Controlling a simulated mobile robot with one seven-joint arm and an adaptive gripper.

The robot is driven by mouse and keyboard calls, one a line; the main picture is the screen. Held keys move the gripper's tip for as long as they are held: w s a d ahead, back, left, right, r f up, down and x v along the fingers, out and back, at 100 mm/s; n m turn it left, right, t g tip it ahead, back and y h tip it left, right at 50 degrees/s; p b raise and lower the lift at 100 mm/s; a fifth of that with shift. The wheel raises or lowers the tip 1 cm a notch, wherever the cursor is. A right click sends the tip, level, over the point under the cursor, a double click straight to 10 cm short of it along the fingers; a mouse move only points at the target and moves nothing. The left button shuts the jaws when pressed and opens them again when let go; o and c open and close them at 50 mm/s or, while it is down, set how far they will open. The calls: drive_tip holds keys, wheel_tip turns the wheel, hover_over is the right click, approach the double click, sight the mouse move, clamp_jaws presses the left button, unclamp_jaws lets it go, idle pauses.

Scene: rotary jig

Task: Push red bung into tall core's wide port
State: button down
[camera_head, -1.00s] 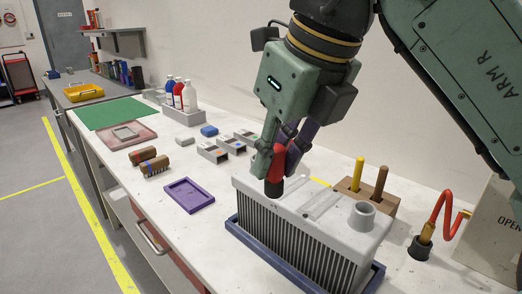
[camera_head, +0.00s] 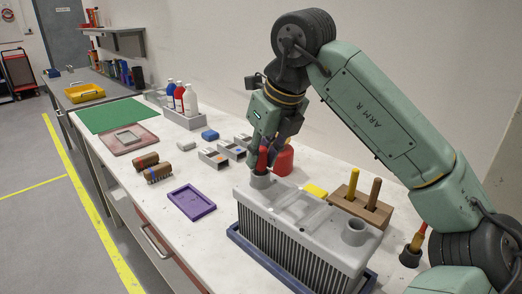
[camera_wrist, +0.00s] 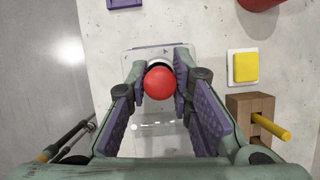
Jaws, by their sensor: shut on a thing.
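The grey finned core (camera_head: 300,215) stands in a blue tray (camera_head: 250,248) on the bench. It has an upright round port at its left end (camera_head: 260,181) and another at its right end (camera_head: 356,230). My gripper (camera_head: 263,158) is shut on the red bung (camera_head: 262,161), right over the left port. The bung's lower end is not visible, so I cannot tell how deep it sits. In the wrist view the bung's round red top (camera_wrist: 159,84) lies between my fingers (camera_wrist: 158,88), with a pale ring (camera_wrist: 158,63) just behind it. The right port looks open.
A large red object (camera_head: 284,160) stands close behind my gripper. A yellow block (camera_head: 315,191) and a wooden block with upright pegs (camera_head: 361,207) stand behind the core. A purple tray (camera_head: 191,202) lies left, with bare bench around it.

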drive_tip(key=shift+f, duration=0.2)
drive_tip(key=shift+s+f+b, duration=0.15)
drive_tip(key=shift+f+b, duration=0.5)
drive_tip(key=c, duration=1.6)
unclamp_jaws()
drive_tip(key=shift+s+f, duration=0.1)
drive_tip(key=shift+o, duration=0.9)
drive_tip(key=shift+f, duration=0.15)
drive_tip(key=shift+w+r, duration=0.2)
drive_tip(key=shift+r, duration=0.1)
